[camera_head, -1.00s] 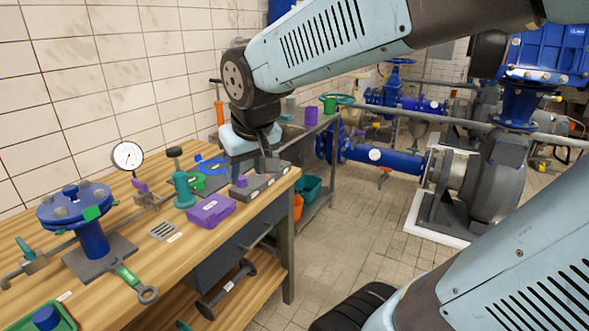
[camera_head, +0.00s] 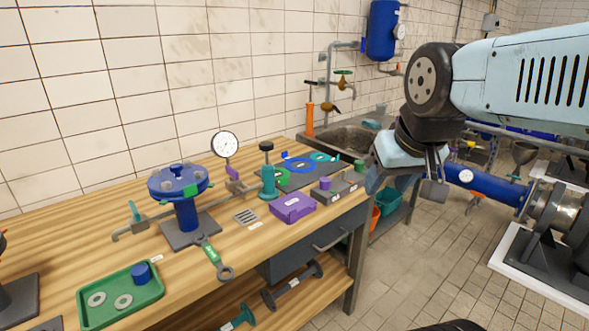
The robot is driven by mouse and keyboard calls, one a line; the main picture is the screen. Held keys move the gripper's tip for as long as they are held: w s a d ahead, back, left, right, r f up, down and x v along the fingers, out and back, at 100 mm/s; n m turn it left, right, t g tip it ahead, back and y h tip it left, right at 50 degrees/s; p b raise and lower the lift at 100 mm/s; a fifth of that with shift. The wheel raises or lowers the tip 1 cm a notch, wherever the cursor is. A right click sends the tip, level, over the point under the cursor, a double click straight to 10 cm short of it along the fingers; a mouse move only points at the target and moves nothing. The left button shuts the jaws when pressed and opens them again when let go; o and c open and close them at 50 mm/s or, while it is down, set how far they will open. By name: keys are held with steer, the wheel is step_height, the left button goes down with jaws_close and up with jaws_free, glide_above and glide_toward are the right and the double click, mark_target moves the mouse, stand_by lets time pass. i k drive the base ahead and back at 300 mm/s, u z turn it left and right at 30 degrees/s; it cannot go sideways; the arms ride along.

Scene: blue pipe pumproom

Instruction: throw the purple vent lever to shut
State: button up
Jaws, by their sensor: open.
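A small purple lever (camera_head: 232,172) sits just below the white round gauge (camera_head: 225,145), on thin pipework at the back of the wooden workbench. It appears tilted; I cannot tell its exact setting. The pipework runs left to the blue flanged fitting (camera_head: 187,210) on its grey base. My gripper (camera_head: 434,190) is open and empty, pointing down beyond the bench's right end, well to the right of the lever. Its fingers are partly hidden by its own body.
A teal post (camera_head: 268,182), purple box (camera_head: 292,207) and grey block (camera_head: 338,186) with a purple cylinder stand right of the lever. A green tray (camera_head: 120,296) lies front left, a green-handled wrench (camera_head: 212,257) near the front edge. A sink (camera_head: 345,138) is behind.

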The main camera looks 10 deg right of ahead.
mark_target(234, 175)
steer(key=u, duration=0.05)
steer(key=k, duration=1.3)
steer(key=u, duration=0.25)
steer(key=i, duration=0.7)
steer(key=u, duration=0.4)
steer(key=i, duration=1.15)
steer(key=z, duration=0.25)
